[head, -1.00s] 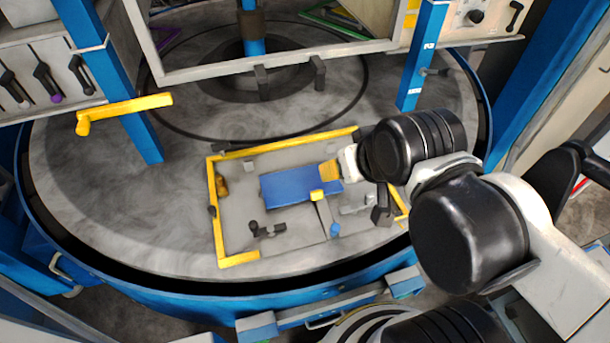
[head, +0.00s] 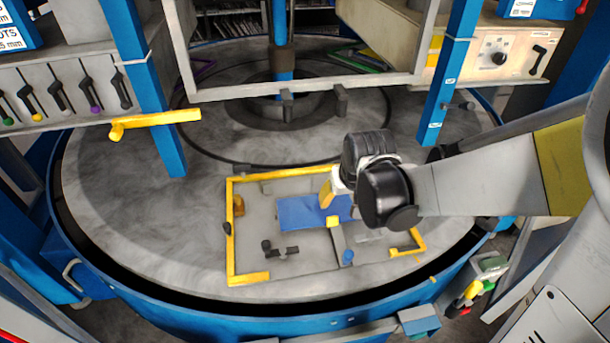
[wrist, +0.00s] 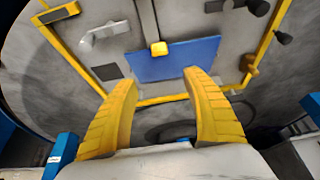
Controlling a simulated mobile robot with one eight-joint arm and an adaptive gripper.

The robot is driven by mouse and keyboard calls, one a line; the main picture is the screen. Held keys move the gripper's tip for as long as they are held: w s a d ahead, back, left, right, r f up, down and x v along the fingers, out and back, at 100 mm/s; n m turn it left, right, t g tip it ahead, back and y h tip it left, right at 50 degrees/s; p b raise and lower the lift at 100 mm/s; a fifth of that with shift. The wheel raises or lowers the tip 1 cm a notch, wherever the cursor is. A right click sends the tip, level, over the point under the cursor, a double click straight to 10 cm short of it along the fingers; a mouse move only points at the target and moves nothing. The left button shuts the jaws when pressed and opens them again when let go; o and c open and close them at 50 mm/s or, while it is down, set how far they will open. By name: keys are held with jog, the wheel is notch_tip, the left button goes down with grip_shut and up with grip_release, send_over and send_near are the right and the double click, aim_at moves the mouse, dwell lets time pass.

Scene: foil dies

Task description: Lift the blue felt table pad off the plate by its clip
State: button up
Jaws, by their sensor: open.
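The blue felt table pad (head: 298,212) lies flat on the grey plate (head: 258,262) inside a yellow frame. A small yellow clip (head: 333,221) sits at the pad's near edge. In the wrist view the pad (wrist: 185,62) and its clip (wrist: 159,48) lie ahead of the fingers. My gripper (wrist: 161,78) has its two yellow ribbed fingers spread apart with nothing between them. The exact height above the pad is unclear.
The yellow frame (head: 231,230) borders the plate. Dark clamps (head: 280,250) and a blue knob (head: 347,257) stand near the pad. A yellow handle (head: 155,121) on a blue post is at the left. A grey bar frame (head: 300,87) crosses behind. The round table's left side is clear.

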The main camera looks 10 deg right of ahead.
aim_at(332, 218)
jog(key=b+x, duration=0.1)
jog(key=x, duration=0.3)
jog(key=s+x, duration=0.1)
jog(key=x, duration=0.4)
jog(key=b+x, duration=0.1)
jog(key=x, duration=0.4)
jog(key=shift+s+a+f+b, duration=0.1)
jog(key=shift+f+b, duration=0.2)
jog(key=shift+f, duration=0.15)
